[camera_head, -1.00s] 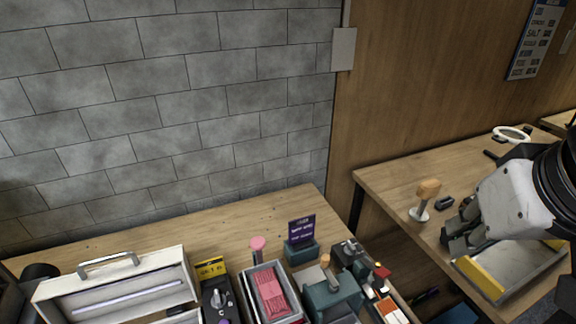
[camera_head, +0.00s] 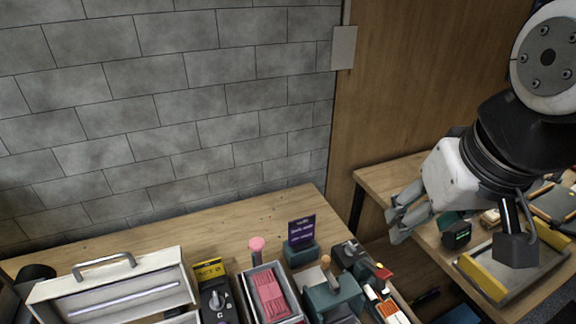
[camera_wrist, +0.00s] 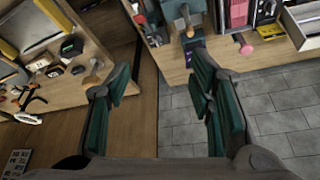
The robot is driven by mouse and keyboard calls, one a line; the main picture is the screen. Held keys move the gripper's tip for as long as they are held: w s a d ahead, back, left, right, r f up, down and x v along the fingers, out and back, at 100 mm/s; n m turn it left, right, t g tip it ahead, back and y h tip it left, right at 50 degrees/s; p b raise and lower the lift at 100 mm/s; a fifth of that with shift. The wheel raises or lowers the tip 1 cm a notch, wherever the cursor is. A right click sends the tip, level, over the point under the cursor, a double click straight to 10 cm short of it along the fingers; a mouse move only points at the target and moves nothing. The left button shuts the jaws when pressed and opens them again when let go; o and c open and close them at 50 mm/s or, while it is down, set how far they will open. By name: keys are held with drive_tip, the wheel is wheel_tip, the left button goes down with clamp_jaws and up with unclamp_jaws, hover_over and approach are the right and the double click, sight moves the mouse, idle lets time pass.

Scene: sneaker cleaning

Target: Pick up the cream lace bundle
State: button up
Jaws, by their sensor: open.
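I cannot make out the cream lace bundle with certainty in either view. My gripper (camera_head: 396,216) hangs over the gap between the two benches in the head view, at the left end of the right bench. In the wrist view my gripper (camera_wrist: 146,74) has its two dark green fingers spread wide, with nothing between them. A pink bundle (camera_head: 268,293) lies in a pale bin (camera_head: 246,282) on the left bench.
The left bench (camera_head: 140,243) holds a white toolbox (camera_head: 110,284), a purple sign (camera_head: 302,230) and a teal block (camera_head: 335,299). The right bench (camera_head: 378,178) holds a tray with yellow ends (camera_head: 480,277).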

drive_tip(key=w+a+f+n+g+b, duration=0.2)
drive_tip(key=w+a+f, duration=0.5)
drive_tip(key=a, duration=0.3)
drive_tip(key=n+g, duration=0.2)
drive_tip(key=g, duration=0.1)
hover_over(269, 289)
wheel_tip(269, 289, down, 10)
drive_tip(key=f, duration=0.8)
drive_tip(key=shift+s+d+f+b, duration=0.1)
drive_tip(key=shift+s+d+b, duration=0.1)
drive_tip(key=shift+b, duration=0.15)
drive_tip(key=shift+w+a+f+p, duration=0.15)
drive_tip(key=shift+f+p, duration=0.2)
drive_tip(key=shift+f, duration=2.25)
drive_tip(key=c, duration=0.8)
